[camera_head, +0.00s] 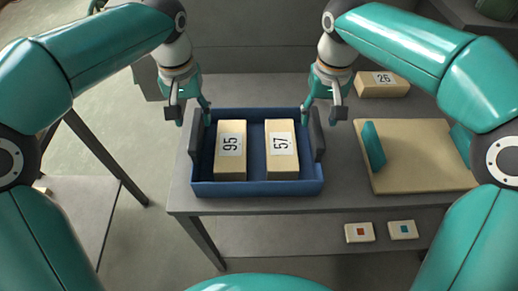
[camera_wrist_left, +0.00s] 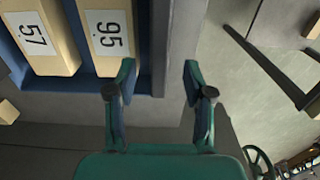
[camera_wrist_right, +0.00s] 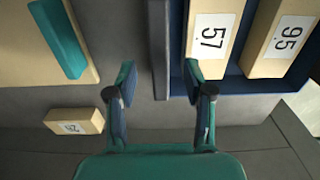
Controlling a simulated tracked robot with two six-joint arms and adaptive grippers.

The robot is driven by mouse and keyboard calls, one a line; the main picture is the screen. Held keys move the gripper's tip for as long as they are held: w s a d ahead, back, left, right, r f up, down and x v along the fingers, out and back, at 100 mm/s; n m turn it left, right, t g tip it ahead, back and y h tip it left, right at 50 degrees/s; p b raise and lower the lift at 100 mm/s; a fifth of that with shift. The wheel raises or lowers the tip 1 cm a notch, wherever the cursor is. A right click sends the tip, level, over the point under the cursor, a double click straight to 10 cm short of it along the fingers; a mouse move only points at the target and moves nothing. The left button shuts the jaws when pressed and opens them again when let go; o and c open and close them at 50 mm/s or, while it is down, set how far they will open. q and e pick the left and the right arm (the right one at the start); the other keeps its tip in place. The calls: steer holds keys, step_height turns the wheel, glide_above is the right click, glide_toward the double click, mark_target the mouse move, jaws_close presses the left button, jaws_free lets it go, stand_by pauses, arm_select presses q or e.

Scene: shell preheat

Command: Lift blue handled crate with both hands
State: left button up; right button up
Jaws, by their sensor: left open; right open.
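The blue crate (camera_head: 256,189) stands on the grey table and holds two tan boxes, labelled 95 (camera_head: 231,165) and 57 (camera_head: 282,160). Dark grey handles are on its left (camera_head: 196,138) and right (camera_head: 317,138) sides. My left gripper (camera_head: 192,113) is open above the left handle, which lies between its fingers in the left wrist view (camera_wrist_left: 159,45). My right gripper (camera_head: 322,115) is open above the right handle, which lies between its fingers in the right wrist view (camera_wrist_right: 158,45). I cannot tell whether the fingers touch the handles.
A tan board (camera_head: 420,175) with teal end grips lies on the table to the right. A box labelled 26 (camera_head: 382,84) lies behind it. Two small boxes (camera_head: 359,233) lie on the lower shelf. Open floor (camera_head: 120,130) is left of the table.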

mark_target(195, 125)
arm_select(q)
steer(key=shift+f, duration=2.1)
arm_select(e)
steer(key=shift+f, duration=2.15)
arm_select(q)
jaws_close()
arm_select(e)
jaws_close()
arm_select(q)
steer(key=shift+r, duration=0.1)
arm_select(e)
steer(key=shift+r, duration=0.15)
